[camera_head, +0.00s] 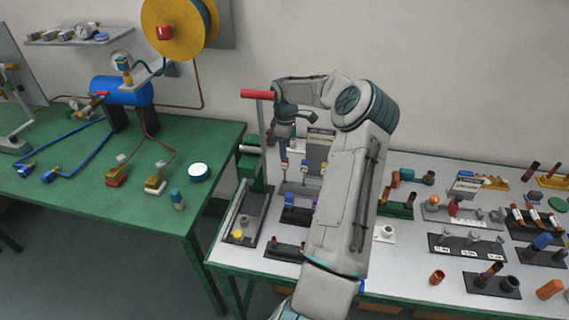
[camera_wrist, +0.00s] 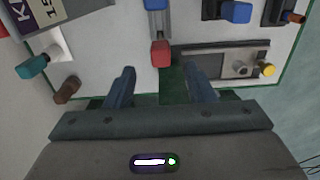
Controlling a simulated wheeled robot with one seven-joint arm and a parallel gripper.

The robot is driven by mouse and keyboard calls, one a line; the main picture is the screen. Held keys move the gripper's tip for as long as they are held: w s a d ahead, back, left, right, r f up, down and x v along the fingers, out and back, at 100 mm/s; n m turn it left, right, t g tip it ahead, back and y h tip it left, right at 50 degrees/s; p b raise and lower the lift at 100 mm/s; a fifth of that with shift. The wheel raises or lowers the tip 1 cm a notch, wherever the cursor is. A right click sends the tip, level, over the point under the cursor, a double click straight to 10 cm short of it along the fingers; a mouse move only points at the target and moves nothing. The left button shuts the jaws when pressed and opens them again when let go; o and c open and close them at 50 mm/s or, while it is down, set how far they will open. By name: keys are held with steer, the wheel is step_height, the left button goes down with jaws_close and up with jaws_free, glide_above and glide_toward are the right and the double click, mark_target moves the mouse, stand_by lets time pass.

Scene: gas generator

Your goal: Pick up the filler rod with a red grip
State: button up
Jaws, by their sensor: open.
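The filler rod's red grip (camera_wrist: 160,53) shows in the wrist view, just beyond the gap between my fingertips. In the head view a small upright rod with a red part (camera_head: 284,165) stands below my gripper (camera_head: 284,147); it looks like the same rod. My gripper is open and empty, pointing down, with both fingers (camera_wrist: 158,71) apart in the wrist view. The red grip lies roughly centred between them and is not visibly touched. The lower part of the rod is hard to make out.
A blue-gripped piece (camera_wrist: 156,4) stands beside the red one. A green lever press (camera_head: 252,165) with a red handle (camera_head: 258,94) rises close left of my gripper. A tray (camera_wrist: 210,47) lies nearby. Several small parts crowd the white table to the right.

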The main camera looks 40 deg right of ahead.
steer(key=p, duration=0.2)
glide_above(285, 175)
steer(key=shift+w+d+f, duration=0.1)
steer(key=shift+w+f, duration=0.05)
steer(key=shift+f, duration=3.15)
steer(key=c, duration=0.9)
